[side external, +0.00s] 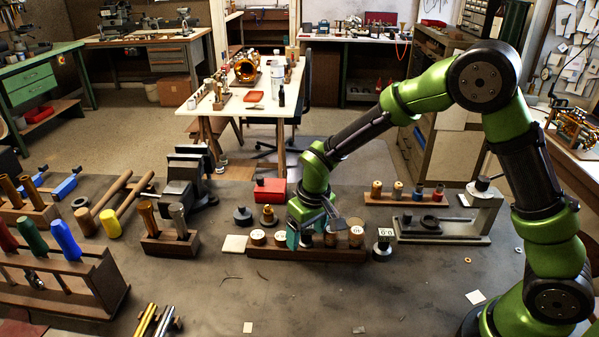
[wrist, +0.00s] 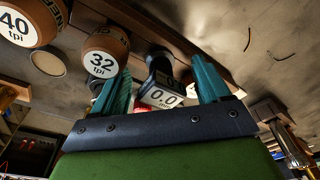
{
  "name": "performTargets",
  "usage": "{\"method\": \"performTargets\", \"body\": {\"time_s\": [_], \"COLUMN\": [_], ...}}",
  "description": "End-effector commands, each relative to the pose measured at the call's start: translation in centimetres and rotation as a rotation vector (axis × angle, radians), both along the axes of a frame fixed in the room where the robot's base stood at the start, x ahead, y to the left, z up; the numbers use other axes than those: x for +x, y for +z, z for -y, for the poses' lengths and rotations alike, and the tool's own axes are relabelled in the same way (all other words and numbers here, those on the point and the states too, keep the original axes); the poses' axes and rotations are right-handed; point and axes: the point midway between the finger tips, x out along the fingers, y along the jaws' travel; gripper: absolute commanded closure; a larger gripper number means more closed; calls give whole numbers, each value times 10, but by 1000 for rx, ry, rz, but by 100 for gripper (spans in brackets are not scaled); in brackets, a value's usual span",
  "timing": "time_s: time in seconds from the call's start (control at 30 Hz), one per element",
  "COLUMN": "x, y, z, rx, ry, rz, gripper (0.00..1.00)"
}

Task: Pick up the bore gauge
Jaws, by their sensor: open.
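The bore gauge (wrist: 161,97), dark with a white display reading 0.0, sits between the two fingers of my gripper (wrist: 161,80) in the wrist view. The teal fingers are open, one on each side of it. I cannot tell whether either finger touches it. It stands in line with round wooden pieces marked 32 tpi (wrist: 102,63) and 40 tpi (wrist: 15,25), at the dark wooden rack (wrist: 225,75). In the side view my gripper (side external: 308,238) is low over the middle of the rack (side external: 300,254) and hides what is between its fingers.
A small dark piece with a white number face (side external: 384,240) stands right of the rack. A red box (side external: 270,190) and dark round parts (side external: 243,216) stand behind it. A grey stand (side external: 450,225) is at right. The bench in front is mostly clear, with thin wires.

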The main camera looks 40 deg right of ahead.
Motion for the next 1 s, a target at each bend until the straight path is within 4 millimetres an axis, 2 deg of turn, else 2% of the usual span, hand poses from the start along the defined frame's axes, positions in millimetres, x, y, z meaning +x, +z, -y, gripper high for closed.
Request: {"method": "performTargets", "body": {"time_s": [0.2,0.6,0.87,1.0], "x": [0,0,0,1], "y": [-1,0,3,20], "z": [0,0,0,-1], "rx": [0,0,1,2], "ry": [-1,-1,0,-1], "rz": [0,-1,2,5], "gripper": [26,87,88,88]}}
